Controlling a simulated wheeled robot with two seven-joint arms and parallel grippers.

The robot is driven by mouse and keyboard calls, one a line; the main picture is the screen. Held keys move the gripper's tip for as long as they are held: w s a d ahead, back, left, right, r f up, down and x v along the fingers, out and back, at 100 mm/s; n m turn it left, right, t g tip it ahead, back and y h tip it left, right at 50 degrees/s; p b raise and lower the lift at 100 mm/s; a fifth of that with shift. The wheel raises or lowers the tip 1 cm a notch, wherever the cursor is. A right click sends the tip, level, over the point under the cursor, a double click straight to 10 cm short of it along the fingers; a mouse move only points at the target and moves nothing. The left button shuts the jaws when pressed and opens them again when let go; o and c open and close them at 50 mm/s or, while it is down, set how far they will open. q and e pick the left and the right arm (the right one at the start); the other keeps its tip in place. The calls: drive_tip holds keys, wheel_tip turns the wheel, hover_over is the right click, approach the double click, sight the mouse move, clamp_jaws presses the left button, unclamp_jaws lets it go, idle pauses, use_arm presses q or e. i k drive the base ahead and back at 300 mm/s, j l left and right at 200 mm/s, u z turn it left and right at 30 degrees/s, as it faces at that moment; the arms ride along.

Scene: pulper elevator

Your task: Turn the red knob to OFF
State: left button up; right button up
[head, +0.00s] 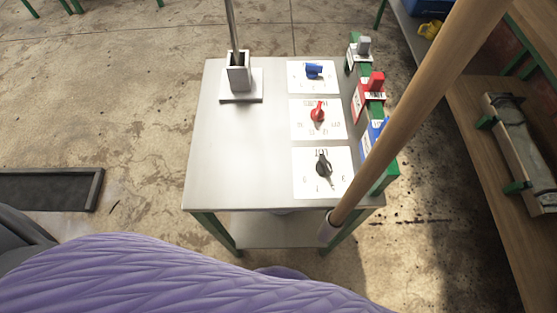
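The red knob (317,114) sits on the middle white plate (303,128) on the right part of a metal table. Its narrow end points roughly toward the top of the picture. The printing on the plate is upside down and too small to read surely, so I cannot tell which mark the knob points at. Neither of my grippers is in the head view, and nothing touches the knob.
A blue knob (313,71) and a black knob (323,170) sit on neighbouring plates. A metal post holder (239,75) stands at the far left. Several coloured boxes (368,98) line the right edge. A wooden pole (420,95) crosses the right side. The tabletop's left part (240,150) is clear.

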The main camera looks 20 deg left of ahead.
sight(317, 114)
drive_tip(key=l+u, duration=0.25)
drive_tip(key=u, duration=0.2)
drive_tip(key=i+l+u, duration=0.1)
drive_tip(key=l+u, duration=0.15)
drive_tip(key=u, duration=0.2)
drive_tip(key=l+u, duration=0.25)
drive_tip(key=u, duration=0.15)
drive_tip(key=l+u, duration=0.25)
drive_tip(key=u, duration=0.2)
drive_tip(key=k+l, duration=0.4)
drive_tip(key=l, duration=0.25)
drive_tip(key=i+j, duration=0.2)
drive_tip(key=i+j+u, duration=0.1)
drive_tip(key=j, duration=0.35)
drive_tip(key=i, duration=0.05)
